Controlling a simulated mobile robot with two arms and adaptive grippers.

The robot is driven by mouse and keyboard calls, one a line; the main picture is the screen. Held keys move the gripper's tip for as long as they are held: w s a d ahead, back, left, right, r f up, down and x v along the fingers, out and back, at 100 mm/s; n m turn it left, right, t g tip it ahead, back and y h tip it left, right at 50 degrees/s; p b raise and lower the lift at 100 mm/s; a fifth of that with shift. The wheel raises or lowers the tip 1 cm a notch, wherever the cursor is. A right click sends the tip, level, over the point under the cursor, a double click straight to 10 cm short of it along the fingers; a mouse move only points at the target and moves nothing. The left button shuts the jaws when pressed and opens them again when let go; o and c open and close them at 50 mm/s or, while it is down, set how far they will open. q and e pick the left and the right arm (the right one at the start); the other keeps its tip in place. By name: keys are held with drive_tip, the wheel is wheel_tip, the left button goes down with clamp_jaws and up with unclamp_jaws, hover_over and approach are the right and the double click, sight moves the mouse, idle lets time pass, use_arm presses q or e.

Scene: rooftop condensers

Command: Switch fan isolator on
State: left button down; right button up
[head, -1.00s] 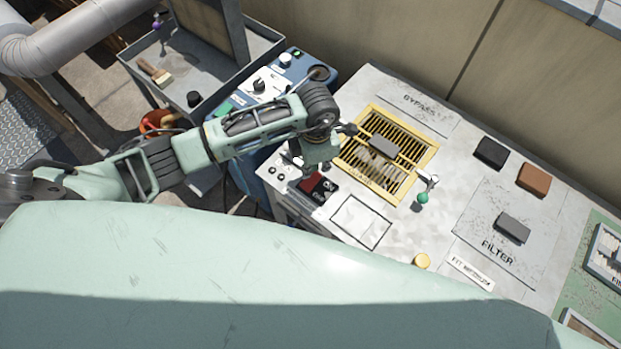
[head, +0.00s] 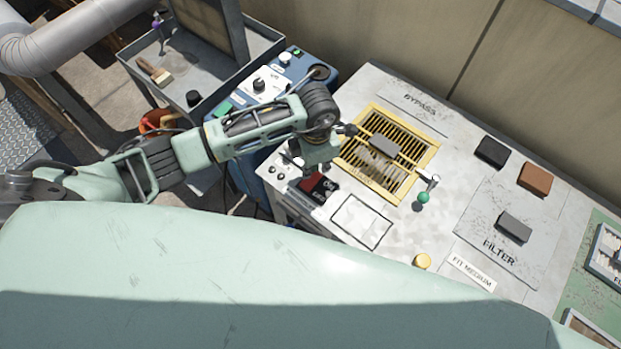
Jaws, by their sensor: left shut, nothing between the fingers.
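A small red and black switch block (head: 318,187), which looks like the fan isolator, sits on the near left edge of the pale cabinet top (head: 405,245). It has small white lettering that I cannot read surely, and its lever position is not clear. My left arm reaches in from the left and bends down at its wrist. My left gripper (head: 302,166) is shut and empty, just above and behind the switch block, partly hidden by its own wrist. I cannot tell whether it touches the block. My right gripper is not in view.
A yellow grille (head: 376,180) with a grey handle lies right of my wrist. A green knob (head: 423,197) and a yellow knob (head: 422,261) stand nearby. A blue unit (head: 322,90) and a grey tray cart (head: 255,48) are behind. Black and brown blocks lie at right.

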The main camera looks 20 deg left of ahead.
sight(315, 175)
use_arm(q)
drive_tip(key=shift+f+b, duration=0.75)
drive_tip(key=shift+f, duration=0.15)
drive_tip(key=shift+r, duration=0.1)
idle(0.3)
drive_tip(key=shift+r+p, duration=0.8)
drive_tip(key=shift+r, duration=0.05)
drive_tip(key=shift+r+p, duration=1.7)
drive_tip(key=shift+r, duration=0.95)
drive_tip(key=shift+f, duration=0.1)
